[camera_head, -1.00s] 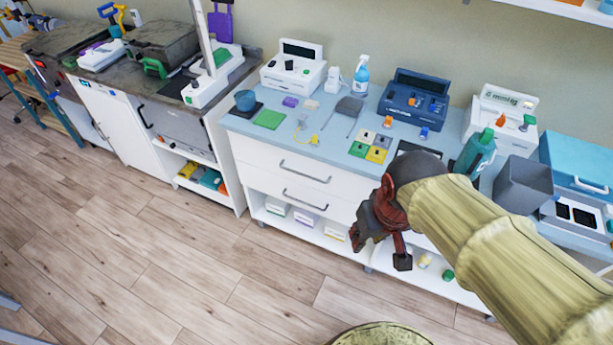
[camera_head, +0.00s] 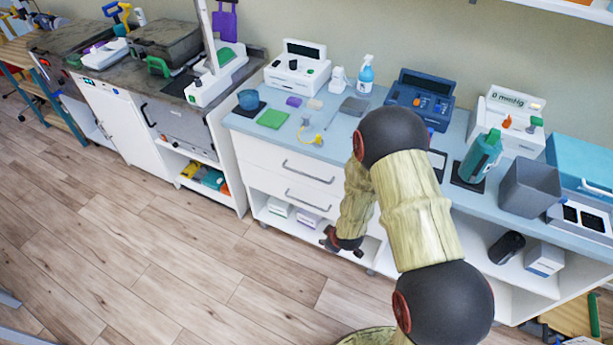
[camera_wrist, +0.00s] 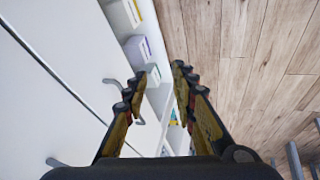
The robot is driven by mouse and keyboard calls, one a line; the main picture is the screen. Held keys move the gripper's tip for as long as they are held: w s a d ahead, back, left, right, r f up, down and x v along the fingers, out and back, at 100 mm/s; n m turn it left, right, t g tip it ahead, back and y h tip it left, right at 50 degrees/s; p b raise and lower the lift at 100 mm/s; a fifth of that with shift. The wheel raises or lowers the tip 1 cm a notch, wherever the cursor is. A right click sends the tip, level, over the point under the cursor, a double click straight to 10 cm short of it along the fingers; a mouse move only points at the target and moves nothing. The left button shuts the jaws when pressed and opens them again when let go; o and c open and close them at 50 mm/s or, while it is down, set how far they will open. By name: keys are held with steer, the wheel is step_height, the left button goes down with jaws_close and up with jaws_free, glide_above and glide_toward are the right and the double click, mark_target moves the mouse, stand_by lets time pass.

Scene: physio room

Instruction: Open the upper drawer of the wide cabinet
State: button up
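The wide cabinet (camera_head: 262,178) is white under a light blue top, with two drawers stacked above an open shelf. The upper drawer (camera_head: 272,160) looks closed, and its bar handle (camera_head: 308,173) is in plain view. The lower drawer (camera_head: 265,183) also looks closed. My gripper (camera_head: 343,243) is low in front of the cabinet, below the drawer handles and near the shelf. In the wrist view my gripper (camera_wrist: 158,75) is open, with nothing between its fingers. Drawer fronts fill the left of that view; one handle (camera_wrist: 110,83) is partly behind the left finger.
The shelf holds white boxes (camera_head: 307,218). The top carries a green pad (camera_head: 272,119), a spray bottle (camera_head: 364,75), a green bottle (camera_head: 481,156) and a grey bin (camera_head: 528,187). My arm hides part of the top and the cabinet's middle. The wooden floor (camera_head: 170,250) in front is clear.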

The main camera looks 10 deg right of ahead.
steer(key=w+a+f+n+t, duration=0.1)
steer(key=w+f+n+t, duration=0.15)
steer(key=w, duration=0.25)
steer(key=n+t+y, duration=0.2)
steer(key=n+t, duration=0.5)
steer(key=t, duration=0.1)
glide_toward(307, 175)
steer(key=x, duration=0.3)
steer(key=shift+f+b+x, duration=0.15)
steer(key=shift+b+x, duration=0.4)
steer(key=shift+x, duration=1.35)
steer(key=shift+f+b+x, duration=0.1)
steer(key=shift+b+x, duration=0.4)
steer(key=shift+x, duration=1.4)
steer(key=shift+c, duration=0.2)
steer(key=shift+s, duration=0.1)
jaws_close()
